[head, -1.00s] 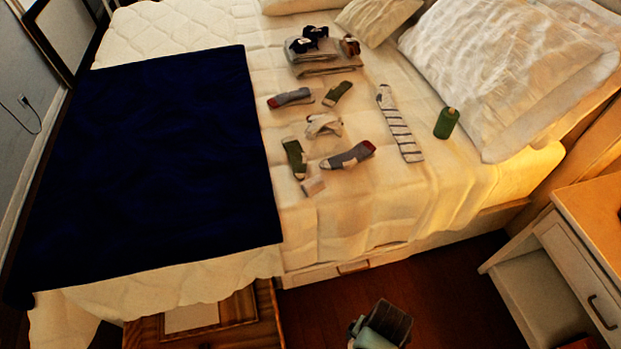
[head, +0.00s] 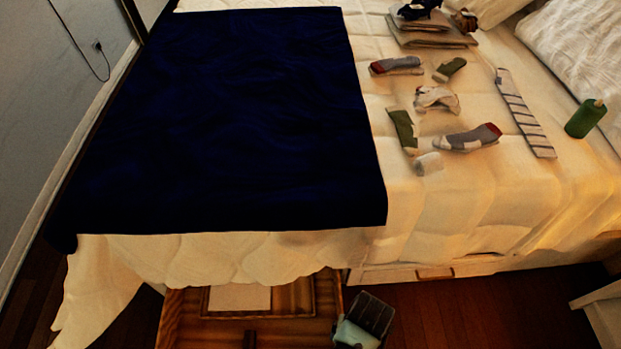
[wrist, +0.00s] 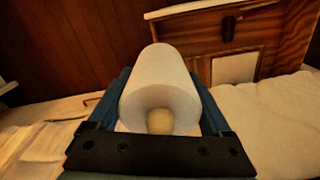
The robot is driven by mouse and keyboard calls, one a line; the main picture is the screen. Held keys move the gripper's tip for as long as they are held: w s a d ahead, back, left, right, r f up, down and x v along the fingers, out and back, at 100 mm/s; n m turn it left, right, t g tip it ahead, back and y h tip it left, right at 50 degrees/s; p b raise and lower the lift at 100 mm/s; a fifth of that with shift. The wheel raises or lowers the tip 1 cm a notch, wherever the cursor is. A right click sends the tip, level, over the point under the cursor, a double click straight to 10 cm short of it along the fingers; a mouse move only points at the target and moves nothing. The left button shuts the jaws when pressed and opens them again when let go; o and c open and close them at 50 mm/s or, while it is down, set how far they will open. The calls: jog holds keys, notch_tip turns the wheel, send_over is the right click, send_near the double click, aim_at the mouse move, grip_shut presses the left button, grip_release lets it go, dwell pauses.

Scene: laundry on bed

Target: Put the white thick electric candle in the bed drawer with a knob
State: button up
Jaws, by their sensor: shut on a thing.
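The white thick electric candle (wrist: 160,75) is a wide white cylinder with a yellowish tip in its hollow end. My gripper (wrist: 165,95) has its blue fingers shut on the candle's sides. In the head view my gripper (head: 362,322) is at the bottom, low in front of the bed, with part of the candle (head: 352,335) showing. It appears just right of an open wooden bed drawer (head: 328,300). This drawer also shows at the top right of the wrist view (wrist: 285,50), with a dark knob-like part (wrist: 228,28) on it. A white flat rectangle (head: 238,298) shows inside.
A shut white drawer (head: 390,272) with a bar handle is under the bed to the right. The bed holds a dark blue blanket (head: 220,120), several socks, a small white object (head: 428,163) and a green candle-like cylinder (head: 586,118). Wood floor is clear right of my gripper.

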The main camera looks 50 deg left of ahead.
jog(key=s+a+f+n+b, duration=0.2)
jog(key=a+f+n+b, duration=0.1)
jog(key=f+b, duration=0.8)
jog(key=s+a+f+n+b, duration=0.3)
jog(key=a+f+n+b, duration=0.1)
jog(key=f+b, duration=0.8)
jog(key=s+a+f+n+b, duration=0.2)
jog(key=f+n+b, duration=0.3)
jog(key=f+b, duration=0.6)
jog(key=shift+s+a+f+b, duration=0.15)
jog(key=shift+a+f+b, duration=0.25)
jog(key=shift+a, duration=0.3)
jog(key=shift+r, duration=0.15)
notch_tip(320, 180, down, 10)
jog(key=b, duration=0.8)
jog(key=o, duration=1.3)
